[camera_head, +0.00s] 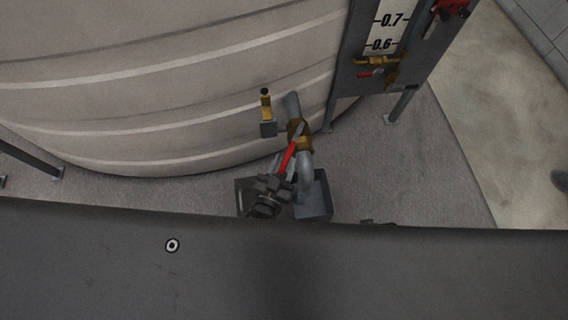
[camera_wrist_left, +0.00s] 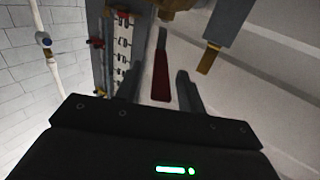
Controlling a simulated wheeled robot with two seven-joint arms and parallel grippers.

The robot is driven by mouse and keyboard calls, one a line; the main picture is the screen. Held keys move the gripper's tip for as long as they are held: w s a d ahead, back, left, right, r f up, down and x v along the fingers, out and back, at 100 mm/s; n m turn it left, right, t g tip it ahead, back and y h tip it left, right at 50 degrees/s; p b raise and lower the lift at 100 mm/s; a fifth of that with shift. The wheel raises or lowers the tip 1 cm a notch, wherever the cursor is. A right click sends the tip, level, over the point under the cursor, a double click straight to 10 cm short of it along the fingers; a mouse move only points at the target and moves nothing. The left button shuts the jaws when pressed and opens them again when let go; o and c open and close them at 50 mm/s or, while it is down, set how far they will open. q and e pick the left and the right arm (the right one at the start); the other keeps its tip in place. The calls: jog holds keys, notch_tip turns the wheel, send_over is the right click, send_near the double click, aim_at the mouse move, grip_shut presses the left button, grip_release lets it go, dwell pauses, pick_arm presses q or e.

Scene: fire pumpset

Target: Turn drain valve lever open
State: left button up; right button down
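The drain valve is a brass body (camera_head: 299,136) on a grey pipe that comes out of the tank and bends down. Its red lever (camera_head: 289,153) points down and left from the valve in the head view. My left gripper (camera_head: 281,172) is at the lever's lower end. In the left wrist view, the red lever (camera_wrist_left: 161,75) lies between the two open fingers of the left gripper (camera_wrist_left: 159,80), with a gap on each side. I cannot tell how deep the lever sits between them. My right gripper is not in view.
The large pale tank (camera_head: 150,90) fills the back left. A brass fitting with a grey block (camera_head: 268,128) stands left of the valve. A level gauge board (camera_head: 385,35) with a small red-handled valve (camera_head: 370,73) is at upper right. Open floor (camera_head: 420,180) lies right of the pipe.

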pick_arm(q)
jog(key=v, duration=1)
jog(key=shift+s, duration=0.35)
jog(key=shift+a, duration=0.1)
